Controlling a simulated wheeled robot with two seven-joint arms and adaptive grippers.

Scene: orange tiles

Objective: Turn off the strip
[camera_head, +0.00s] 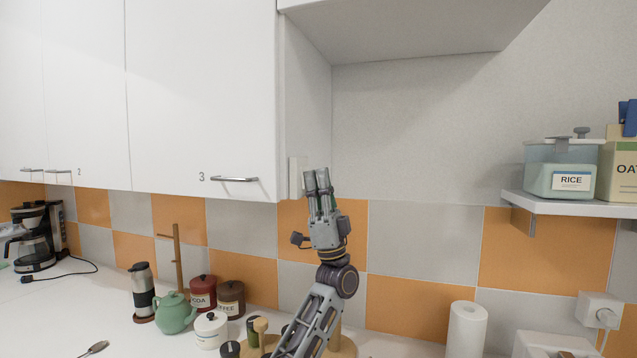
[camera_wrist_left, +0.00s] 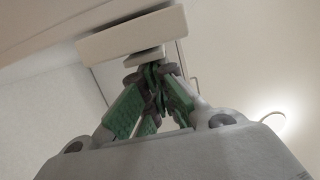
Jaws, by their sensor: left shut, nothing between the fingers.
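A pale box (camera_head: 295,177), apparently the strip's switch, is on the side panel of the wall cabinet, partly behind my fingers. In the left wrist view a pale box (camera_wrist_left: 125,34) has a small protruding piece (camera_wrist_left: 145,57) on its side facing my fingertips. My left gripper (camera_head: 317,180) is raised, its fingers pointing up, close to the box. In the left wrist view the green-padded fingers (camera_wrist_left: 158,76) are shut with nothing between them, their tips at the small piece. I cannot tell whether they touch it. No lit strip is clearly seen. My right gripper is not in view.
White cabinet doors (camera_head: 200,95) hang at left, with a bar handle (camera_head: 234,179) near my gripper. Below stand a teapot (camera_head: 175,313), canisters (camera_head: 231,298) and a paper roll (camera_head: 466,330). A shelf (camera_head: 575,205) with a rice container (camera_head: 562,172) is at right.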

